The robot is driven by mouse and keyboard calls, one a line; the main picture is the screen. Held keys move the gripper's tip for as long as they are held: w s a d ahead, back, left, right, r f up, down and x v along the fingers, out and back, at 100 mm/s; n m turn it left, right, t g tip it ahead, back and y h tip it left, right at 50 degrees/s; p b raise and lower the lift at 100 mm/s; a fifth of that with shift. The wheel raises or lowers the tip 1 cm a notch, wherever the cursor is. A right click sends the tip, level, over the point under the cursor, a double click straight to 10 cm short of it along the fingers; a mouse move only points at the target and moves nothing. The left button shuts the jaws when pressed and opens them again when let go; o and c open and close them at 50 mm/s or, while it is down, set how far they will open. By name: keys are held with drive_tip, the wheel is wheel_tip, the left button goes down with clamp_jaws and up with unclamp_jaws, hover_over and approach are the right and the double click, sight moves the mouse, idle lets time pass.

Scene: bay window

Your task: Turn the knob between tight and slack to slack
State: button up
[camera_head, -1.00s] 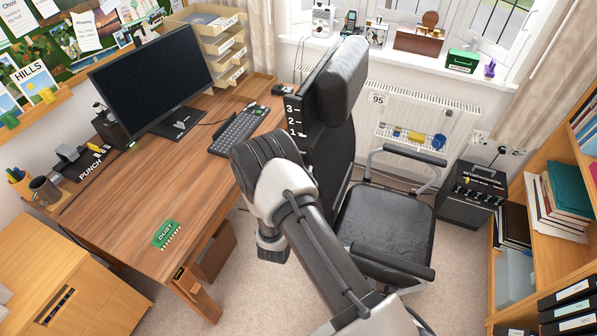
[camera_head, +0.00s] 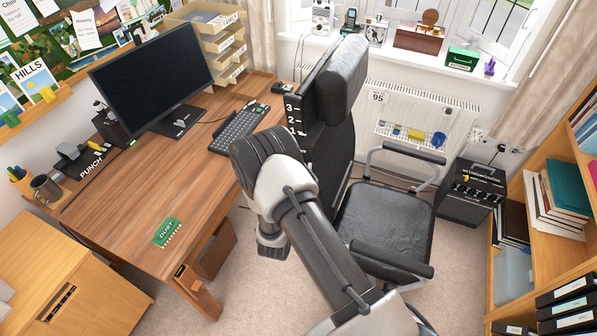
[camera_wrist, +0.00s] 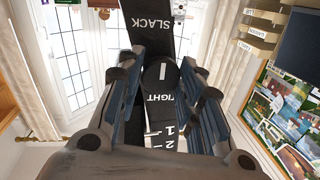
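The round black knob (camera_wrist: 160,76) with a short white line sits on a black strip (camera_wrist: 150,22) in the wrist view. The line runs along the strip; I cannot tell which end is the pointer. SLACK is printed above the knob and TIGHT just below it in the picture. My gripper (camera_wrist: 163,65) is open, one finger left and one right of the knob; I cannot tell if they touch it. In the head view the office chair (camera_head: 385,225) has a backrest edge marked 3, 2, 1. My arm hides the knob and gripper there.
The wooden desk (camera_head: 130,225) with keyboard (camera_head: 238,128) and monitor (camera_head: 150,80) stands left of my arm. A radiator (camera_head: 440,105) is behind the chair, a black heater-like box (camera_head: 465,195) right of it, and a bookcase (camera_head: 560,250) at far right.

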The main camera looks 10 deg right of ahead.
drive_tip(key=o, duration=0.4)
drive_tip(key=shift+o, duration=0.2)
drive_tip(key=v, duration=1.2)
